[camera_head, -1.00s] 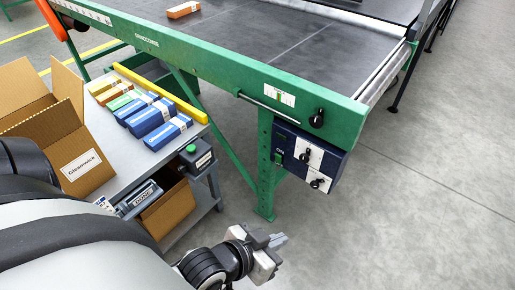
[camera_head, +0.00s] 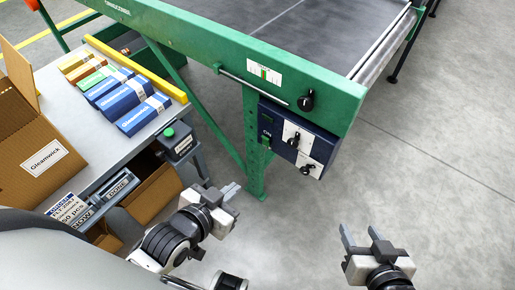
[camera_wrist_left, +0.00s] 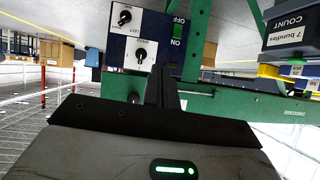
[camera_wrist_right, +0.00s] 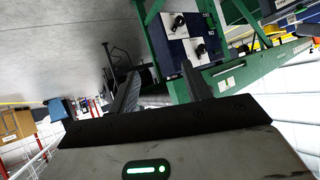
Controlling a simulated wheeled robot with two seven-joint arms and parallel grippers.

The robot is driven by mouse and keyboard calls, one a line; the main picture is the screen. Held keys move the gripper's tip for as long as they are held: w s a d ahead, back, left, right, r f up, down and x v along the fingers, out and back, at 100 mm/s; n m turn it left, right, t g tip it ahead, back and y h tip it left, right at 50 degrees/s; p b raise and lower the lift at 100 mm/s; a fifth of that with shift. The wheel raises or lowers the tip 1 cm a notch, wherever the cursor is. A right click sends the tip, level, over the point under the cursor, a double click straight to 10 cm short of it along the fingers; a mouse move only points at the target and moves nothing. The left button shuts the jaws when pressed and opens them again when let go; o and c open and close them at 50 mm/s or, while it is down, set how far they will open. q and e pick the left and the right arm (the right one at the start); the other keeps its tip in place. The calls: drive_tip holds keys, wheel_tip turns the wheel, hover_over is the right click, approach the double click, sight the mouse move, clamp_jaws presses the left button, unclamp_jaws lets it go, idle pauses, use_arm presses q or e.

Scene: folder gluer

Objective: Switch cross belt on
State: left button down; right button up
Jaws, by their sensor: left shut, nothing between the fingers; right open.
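A dark blue control box (camera_head: 270,118) hangs under the conveyor's green side frame. It carries a green switch (camera_head: 266,141) marked ON and two white plates with black knobs, an upper knob (camera_head: 293,140) and a lower knob (camera_head: 307,169). In the left wrist view the switch (camera_wrist_left: 177,30) reads ON and OFF. I cannot tell which control belongs to the cross belt. My left gripper (camera_head: 231,190) is shut and empty, below and left of the box, apart from it. My right gripper (camera_head: 362,238) is open and empty, below and right of the box.
Another black knob (camera_head: 306,101) sits on the green frame above the box. A green leg (camera_head: 255,170) stands beside it. At left, a grey table (camera_head: 62,85) holds an open carton (camera_head: 25,165) and several small boxes. Clear floor (camera_head: 440,190) lies to the right.

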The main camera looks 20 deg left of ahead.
sight(265, 140)
use_arm(q)
drive_tip(key=w+a+f+m+t+h+b, duration=0.1)
drive_tip(key=w+a+f+m+t+b, duration=0.1)
drive_tip(key=f+m+b, duration=0.5)
drive_tip(key=w+a+f+m+t+h+b, duration=0.2)
drive_tip(key=w+f+m+b, duration=0.5)
drive_tip(key=m+b, duration=0.4)
drive_tip(key=shift+w+a+f+m+t+h+b, duration=0.3)
drive_tip(key=shift+a+f+t, duration=0.35)
drive_tip(key=shift+t, duration=0.55)
use_arm(e)
drive_tip(key=w+a+f+y, duration=0.1)
drive_tip(key=a+f, duration=0.1)
drive_tip(key=f, duration=0.3)
drive_tip(key=w+a+f+t+y, duration=0.1)
drive_tip(key=a+f, duration=0.1)
drive_tip(key=f, duration=0.4)
drive_tip(key=shift+a+f+n+y, duration=0.3)
drive_tip(key=shift+a+n, duration=0.05)
drive_tip(key=shift+n, duration=0.05)
use_arm(q)
drive_tip(key=b+x, duration=0.2)
drive_tip(key=x, duration=1.2)
use_arm(e)
drive_tip(key=shift+a+r+t+y, duration=0.3)
drive_tip(key=shift+r+t+y, duration=0.1)
drive_tip(key=shift+r+t, duration=0.15)
